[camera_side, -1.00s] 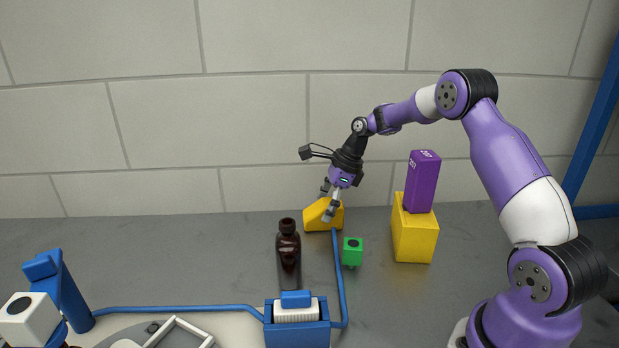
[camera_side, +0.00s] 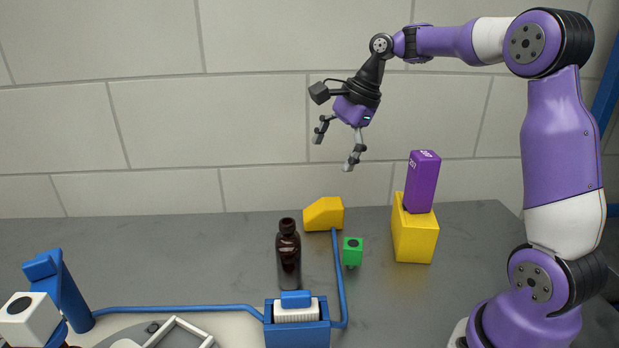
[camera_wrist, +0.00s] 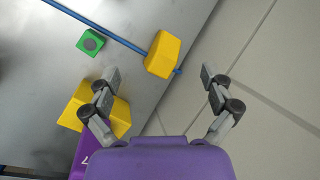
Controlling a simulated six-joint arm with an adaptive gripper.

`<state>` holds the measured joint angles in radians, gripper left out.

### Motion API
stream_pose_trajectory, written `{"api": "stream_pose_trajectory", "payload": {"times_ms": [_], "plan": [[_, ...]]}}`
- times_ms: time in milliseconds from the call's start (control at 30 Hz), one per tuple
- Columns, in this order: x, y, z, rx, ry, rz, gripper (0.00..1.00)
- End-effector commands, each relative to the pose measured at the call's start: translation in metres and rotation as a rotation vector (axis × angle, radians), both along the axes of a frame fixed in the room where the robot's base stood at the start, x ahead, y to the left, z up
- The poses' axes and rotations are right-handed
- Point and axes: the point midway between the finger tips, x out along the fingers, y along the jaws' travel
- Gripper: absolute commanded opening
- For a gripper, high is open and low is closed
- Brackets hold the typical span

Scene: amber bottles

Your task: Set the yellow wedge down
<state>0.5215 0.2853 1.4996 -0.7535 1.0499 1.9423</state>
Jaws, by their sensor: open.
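The yellow wedge (camera_side: 323,214) rests on the grey table near its back edge, behind and to the right of the amber bottle (camera_side: 288,254). My gripper (camera_side: 336,150) is open and empty, well above the wedge and apart from it. In the wrist view the wedge (camera_wrist: 162,54) lies beyond and between the spread fingertips of my gripper (camera_wrist: 160,76). Nothing touches the wedge from above.
A green block (camera_side: 353,251) stands right of the bottle. A purple box (camera_side: 422,181) stands on a yellow block (camera_side: 414,236) at the right. A blue tube (camera_side: 339,280) runs up to the wedge. A blue holder (camera_side: 297,335) with a white brush-like piece stands in front.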

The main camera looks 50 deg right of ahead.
Motion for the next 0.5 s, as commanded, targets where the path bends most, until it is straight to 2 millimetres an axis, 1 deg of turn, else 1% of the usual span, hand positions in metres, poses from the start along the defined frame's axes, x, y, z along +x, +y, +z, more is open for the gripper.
{"api": "stream_pose_trajectory", "payload": {"times_ms": [33,67,100,167,200,267,300,400,500], "plan": [[-0.012,0.024,0.012,-0.077,-0.054,0.16,0.95],[-0.02,0.035,0.016,-0.127,-0.085,0.26,0.95],[-0.032,0.048,0.02,-0.196,-0.122,0.394,0.95],[-0.052,0.065,0.023,-0.302,-0.176,0.594,0.95],[-0.066,0.074,0.022,-0.374,-0.205,0.725,0.95],[-0.087,0.084,0.019,-0.479,-0.244,0.913,0.95],[-0.101,0.089,0.016,-0.544,-0.263,1.031,0.95],[-0.128,0.093,0.004,-0.687,-0.295,1.278,0.95],[-0.146,0.092,-0.006,-0.785,-0.305,1.45,0.95]]}}
